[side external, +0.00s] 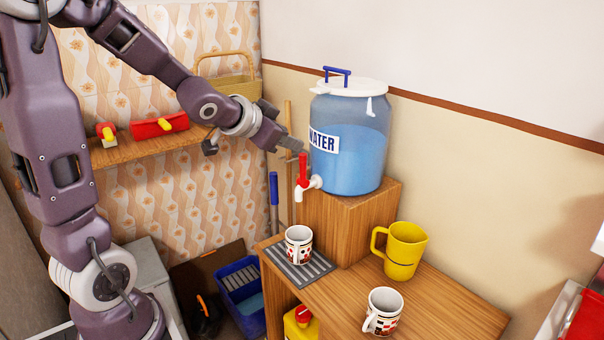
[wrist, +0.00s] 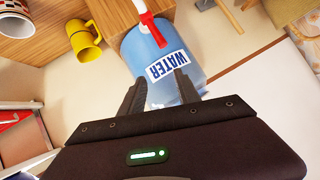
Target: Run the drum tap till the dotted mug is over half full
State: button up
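The clear blue water drum (side external: 350,140) stands on a wooden box, its label reading WATER. Its white tap (side external: 305,188) has a red lever (side external: 303,168) standing upright. A patterned mug (side external: 299,246) stands upright below the tap. A second patterned mug (side external: 384,312) stands at the front of the table; I cannot tell for sure which is dotted. No stream shows below the spout, and I cannot see any water level in either mug. My gripper (side external: 282,128) is open and empty, left of the drum and just above the lever. The wrist view shows the lever (wrist: 152,30) beyond the parted fingers.
The mug below the tap is on a grey ribbed drip tray (side external: 317,267). A yellow mug (side external: 404,251) stands right of it, also in the wrist view (wrist: 84,46). A shelf (side external: 150,147) with red items and a basket is behind my arm. A blue bin (side external: 244,290) is below.

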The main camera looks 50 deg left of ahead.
aim_at(302, 184)
jog(key=w+a+f+m+t+h, duration=0.2)
jog(key=a+f+t+h, duration=0.45)
jog(key=f, duration=0.25)
jog(key=shift+h, duration=0.35)
jog(key=w, duration=0.7)
jog(key=shift+d+f, duration=0.1)
jog(key=shift+d, duration=0.25)
grip_shut()
jog(key=shift+s, duration=0.1)
